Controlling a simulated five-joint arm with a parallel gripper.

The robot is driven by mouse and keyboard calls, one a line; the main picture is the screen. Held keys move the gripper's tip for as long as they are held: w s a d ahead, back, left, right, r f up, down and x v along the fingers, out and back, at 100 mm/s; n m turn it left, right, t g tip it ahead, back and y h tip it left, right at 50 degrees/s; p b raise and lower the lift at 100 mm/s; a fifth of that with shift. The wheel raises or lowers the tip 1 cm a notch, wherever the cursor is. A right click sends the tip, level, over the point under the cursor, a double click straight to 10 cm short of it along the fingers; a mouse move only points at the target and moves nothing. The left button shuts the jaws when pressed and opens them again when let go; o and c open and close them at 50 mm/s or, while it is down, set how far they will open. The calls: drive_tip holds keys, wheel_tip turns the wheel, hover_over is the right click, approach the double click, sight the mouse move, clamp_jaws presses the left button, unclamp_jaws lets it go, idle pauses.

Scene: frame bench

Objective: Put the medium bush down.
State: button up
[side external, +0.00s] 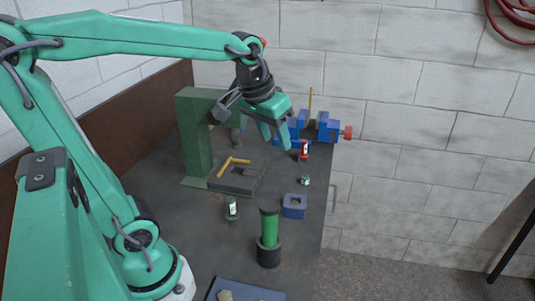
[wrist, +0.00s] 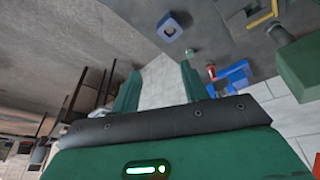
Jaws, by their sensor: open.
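My gripper (side external: 277,143) is open and empty, raised above the bench in front of the vise. Its two fingers also show apart in the wrist view (wrist: 160,88), with only the wall between them. Three small bush-like pieces stand on the bench: a red one (side external: 304,151) by the vise, a short green one (side external: 305,181) to the right, and a taller green one (side external: 232,209) nearer my base. I cannot tell for certain which is the medium bush. In the wrist view the red one (wrist: 211,72) and short green one (wrist: 193,52) lie beyond the fingers.
A green press (side external: 194,135) stands on the bench (side external: 190,225) left of my gripper, with a yellow bent bar (side external: 233,163) at its base. A blue vise (side external: 325,127) is at the back. A blue holed block (side external: 293,207) and green post (side external: 269,230) stand in front.

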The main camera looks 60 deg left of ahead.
drive_tip(key=s+d+f+m+t, duration=0.1)
drive_tip(key=s+d+f+m, duration=0.1)
drive_tip(key=s, duration=0.7)
drive_tip(key=shift+s+d+f+m+t, duration=0.3)
drive_tip(key=shift+s+d+m+t, duration=0.05)
drive_tip(key=shift+d+m+t, duration=0.1)
